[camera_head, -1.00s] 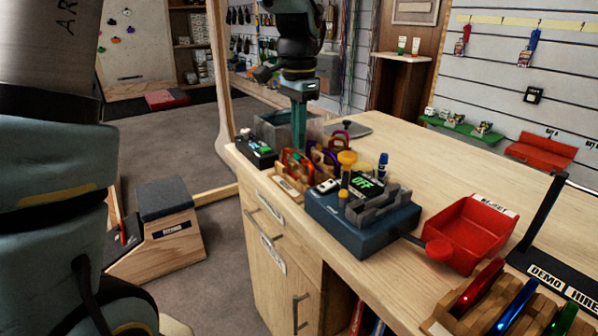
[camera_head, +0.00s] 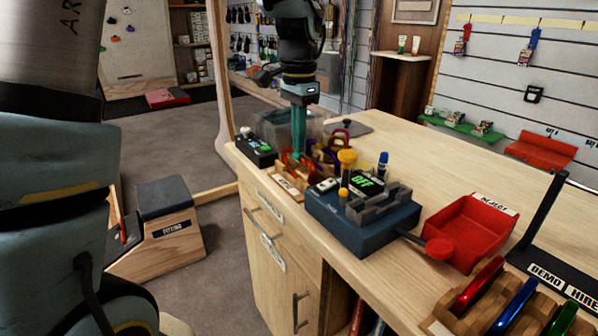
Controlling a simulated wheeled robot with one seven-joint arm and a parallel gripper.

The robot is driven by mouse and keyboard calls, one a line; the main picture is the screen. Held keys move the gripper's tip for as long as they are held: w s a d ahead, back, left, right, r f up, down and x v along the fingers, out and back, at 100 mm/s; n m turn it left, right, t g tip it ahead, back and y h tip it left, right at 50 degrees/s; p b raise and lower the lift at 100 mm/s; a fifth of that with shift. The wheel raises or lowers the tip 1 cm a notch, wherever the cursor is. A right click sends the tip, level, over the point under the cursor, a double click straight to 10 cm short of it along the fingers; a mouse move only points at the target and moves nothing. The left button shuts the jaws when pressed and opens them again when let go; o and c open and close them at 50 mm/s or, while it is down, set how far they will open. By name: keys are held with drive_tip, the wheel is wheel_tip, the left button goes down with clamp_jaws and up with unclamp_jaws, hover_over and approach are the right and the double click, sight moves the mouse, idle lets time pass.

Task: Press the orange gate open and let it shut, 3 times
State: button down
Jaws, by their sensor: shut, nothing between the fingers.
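My gripper (camera_head: 298,152) points straight down, fingers together and empty. Its tips are at a small wooden rack (camera_head: 288,185) at the back left of the counter. An orange-red carabiner (camera_head: 288,166) stands in that rack, partly covered by the fingertips. I cannot tell whether the fingers touch it, and its gate is too small to make out as open or shut. Purple and dark red carabiners (camera_head: 341,138) stand just behind and to the right.
A dark blue device (camera_head: 365,237) with a green "OFF" display and yellow knobs stands right of the rack. A red reject tray (camera_head: 478,225) sits farther right. The counter's back right is bare.

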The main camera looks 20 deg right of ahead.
drive_tip(key=shift+f+b, duration=0.35)
drive_tip(key=shift+f, duration=0.55)
wheel_tip(320, 180, up, 7)
drive_tip(key=p, duration=0.6)
drive_tip(key=shift+r, duration=0.15)
idle(0.4)
drive_tip(key=s+a+f+n, duration=0.1)
drive_tip(key=a+n, duration=0.4)
drive_tip(key=a, duration=0.5)
drive_tip(key=s+a+f+n+t, duration=0.1)
drive_tip(key=a+f+n, duration=0.3)
drive_tip(key=a, duration=0.6)
drive_tip(key=s+a+f+n, duration=0.2)
drive_tip(key=a+n, duration=0.3)
drive_tip(key=a, duration=0.5)
drive_tip(key=shift+f+n+t, duration=0.3)
drive_tip(key=shift+f+n, duration=0.1)
drive_tip(key=shift+f, duration=0.15)
